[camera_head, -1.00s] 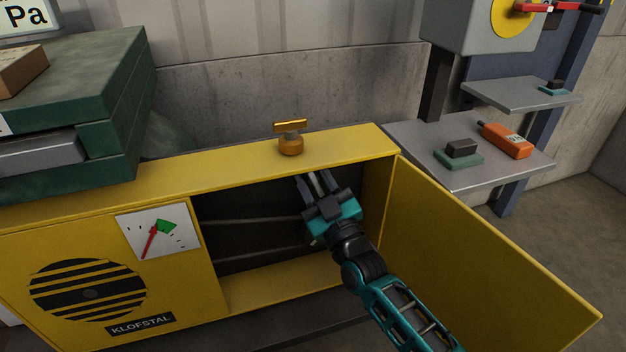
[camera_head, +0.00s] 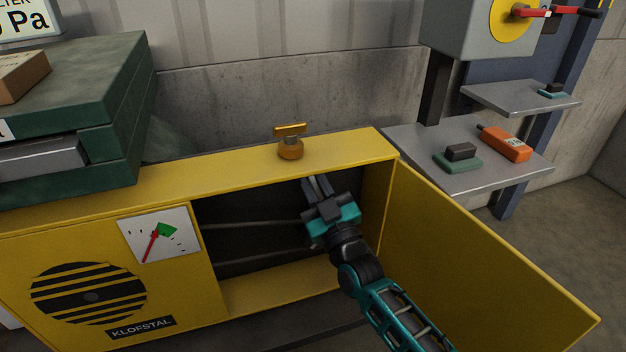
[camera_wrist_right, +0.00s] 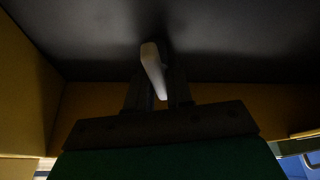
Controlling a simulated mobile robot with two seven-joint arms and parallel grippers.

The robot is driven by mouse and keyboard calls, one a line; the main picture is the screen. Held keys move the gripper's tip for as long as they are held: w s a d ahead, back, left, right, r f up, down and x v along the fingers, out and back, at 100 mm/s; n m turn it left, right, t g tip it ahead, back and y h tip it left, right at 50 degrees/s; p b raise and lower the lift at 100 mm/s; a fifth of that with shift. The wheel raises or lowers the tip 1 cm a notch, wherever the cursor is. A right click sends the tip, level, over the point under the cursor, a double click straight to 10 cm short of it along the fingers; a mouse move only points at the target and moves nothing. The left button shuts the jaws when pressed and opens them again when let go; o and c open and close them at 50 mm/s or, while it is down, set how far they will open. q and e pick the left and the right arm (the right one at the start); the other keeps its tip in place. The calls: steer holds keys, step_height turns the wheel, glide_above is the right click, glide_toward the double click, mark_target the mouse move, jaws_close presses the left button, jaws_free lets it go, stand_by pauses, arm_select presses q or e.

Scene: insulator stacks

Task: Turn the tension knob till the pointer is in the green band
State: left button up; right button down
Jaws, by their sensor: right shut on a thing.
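The yellow cabinet (camera_head: 260,165) stands with its right compartment open. My right gripper (camera_head: 318,184) reaches into that compartment, fingers pointing up under the top panel. In the right wrist view the gripper (camera_wrist_right: 160,95) is shut on a pale, narrow knob (camera_wrist_right: 151,65) at the dark underside above. The cabinet's top hides this knob in the head view. The white gauge (camera_head: 180,250) on the front has a red pointer (camera_head: 150,247) and a green band (camera_head: 166,230). The pointer's upper end lies close to the band's left edge; whether it is inside is too small to tell. My left gripper is out of view.
A brass T-handle (camera_head: 290,142) stands on the cabinet top. The open yellow door (camera_head: 480,260) is close to the right of my arm. Green cases (camera_head: 110,100) are stacked at left. Grey shelves (camera_head: 480,178) at right hold an orange device (camera_head: 504,144).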

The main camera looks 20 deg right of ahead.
steer(key=m+h, duration=0.1)
steer(key=m, duration=0.2)
steer(key=shift+d+r+h+p, duration=0.1)
steer(key=shift+h+p, duration=0.2)
steer(key=shift+p, duration=0.1)
steer(key=shift+m, duration=0.5)
steer(key=shift+h, duration=0.4)
steer(key=c, duration=1.2)
jaws_free()
steer(key=shift+w, duration=0.1)
steer(key=shift+o, duration=0.2)
steer(key=p+v, duration=0.1)
steer(key=v, duration=1.2)
steer(key=shift+f, duration=0.2)
